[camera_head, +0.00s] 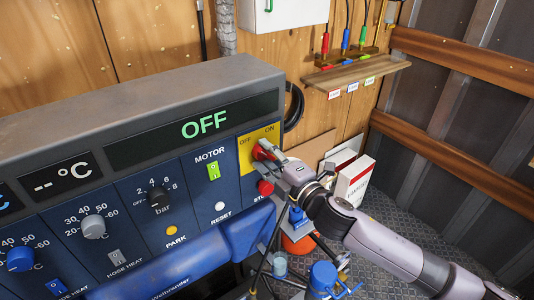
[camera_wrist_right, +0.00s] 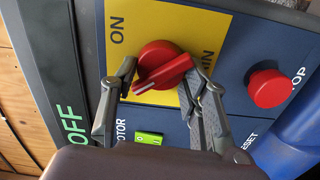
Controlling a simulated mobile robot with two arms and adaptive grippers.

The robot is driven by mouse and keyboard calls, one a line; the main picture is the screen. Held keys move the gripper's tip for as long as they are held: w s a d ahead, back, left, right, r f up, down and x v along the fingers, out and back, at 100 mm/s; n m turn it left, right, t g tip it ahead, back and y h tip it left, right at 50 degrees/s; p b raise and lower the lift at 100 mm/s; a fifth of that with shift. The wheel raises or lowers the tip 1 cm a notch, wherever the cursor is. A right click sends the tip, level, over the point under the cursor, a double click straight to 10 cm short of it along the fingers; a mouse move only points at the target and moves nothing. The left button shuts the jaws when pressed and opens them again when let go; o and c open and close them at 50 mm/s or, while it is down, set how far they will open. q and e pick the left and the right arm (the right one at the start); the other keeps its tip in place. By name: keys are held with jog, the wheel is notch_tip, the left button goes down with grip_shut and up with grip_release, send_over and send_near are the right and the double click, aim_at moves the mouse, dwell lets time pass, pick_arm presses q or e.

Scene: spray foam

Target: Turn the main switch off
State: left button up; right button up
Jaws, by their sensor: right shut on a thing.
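The main switch is a red rotary knob (camera_wrist_right: 160,66) on a yellow plate (camera_wrist_right: 190,27) marked OFF and ON. In the head view the knob (camera_head: 263,149) is partly hidden by my right gripper (camera_head: 275,158). In the right wrist view my right gripper (camera_wrist_right: 163,90) has one finger on each side of the knob's raised handle, closed on it. The handle slants from upper right to lower left there, with a pale line along it, its lower-left end toward the OFF side. The display (camera_head: 205,124) above reads OFF in green. My left gripper is not in view.
A red stop button (camera_wrist_right: 268,88) sits close below the switch. A green-lit motor switch (camera_head: 213,171) and a white reset button (camera_head: 219,206) are to the left. A blue bar (camera_head: 195,255) crosses in front of the panel. A wooden shelf (camera_head: 355,72) hangs behind.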

jog(key=shift+n, duration=0.6)
jog(key=o, duration=1.1)
jog(key=v, duration=1.2)
